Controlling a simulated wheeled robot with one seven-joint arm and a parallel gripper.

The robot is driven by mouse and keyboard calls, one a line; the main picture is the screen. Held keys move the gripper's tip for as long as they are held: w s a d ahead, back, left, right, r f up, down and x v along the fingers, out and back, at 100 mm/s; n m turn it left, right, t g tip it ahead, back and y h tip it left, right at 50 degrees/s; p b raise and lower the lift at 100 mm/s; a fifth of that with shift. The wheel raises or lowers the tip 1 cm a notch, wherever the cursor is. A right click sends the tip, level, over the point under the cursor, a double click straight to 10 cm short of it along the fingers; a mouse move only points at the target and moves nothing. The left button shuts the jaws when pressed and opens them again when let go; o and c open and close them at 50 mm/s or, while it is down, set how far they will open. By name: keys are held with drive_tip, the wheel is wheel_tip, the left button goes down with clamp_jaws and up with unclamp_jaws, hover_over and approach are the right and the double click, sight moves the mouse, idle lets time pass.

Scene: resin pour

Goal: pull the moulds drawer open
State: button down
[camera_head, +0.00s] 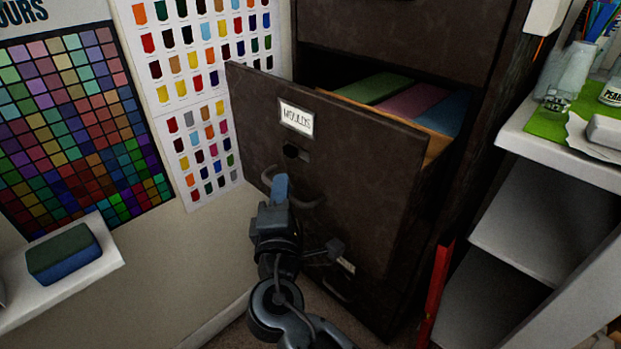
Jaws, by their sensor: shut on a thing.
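The moulds drawer (345,160) is a dark brown cabinet drawer with a white label reading MOULDS (296,118). It stands out from the cabinet, and green, pink and blue contents (408,102) show inside it. Its curved handle (308,203) is on the front, below the label. My gripper (280,188) is at the left part of the handle, shut on it. The gripper's blue-grey fingertip covers part of the handle, and the exact grip is partly hidden.
A lower drawer with its own label (346,265) is below, behind my arm. A white shelf unit (545,150) with bottles stands at right, with a red upright bar (437,285) beside the cabinet. A small shelf (103,258) with a sponge-like block (63,254) is at left.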

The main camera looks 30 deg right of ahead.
drive_tip(key=s+a, duration=0.1)
drive_tip(key=a, duration=0.6)
drive_tip(key=shift+s+a+b, duration=0.15)
drive_tip(key=shift+s+b, duration=0.1)
drive_tip(key=shift+b, duration=0.05)
drive_tip(key=shift+f, duration=0.1)
drive_tip(key=c, duration=1.2)
unclamp_jaws()
drive_tip(key=r+v, duration=0.1)
drive_tip(key=v, duration=0.6)
drive_tip(key=shift+s+a+f, duration=0.2)
drive_tip(key=shift+s+f, duration=0.1)
drive_tip(key=shift+f, duration=0.2)
drive_tip(key=shift+f, duration=0.1)
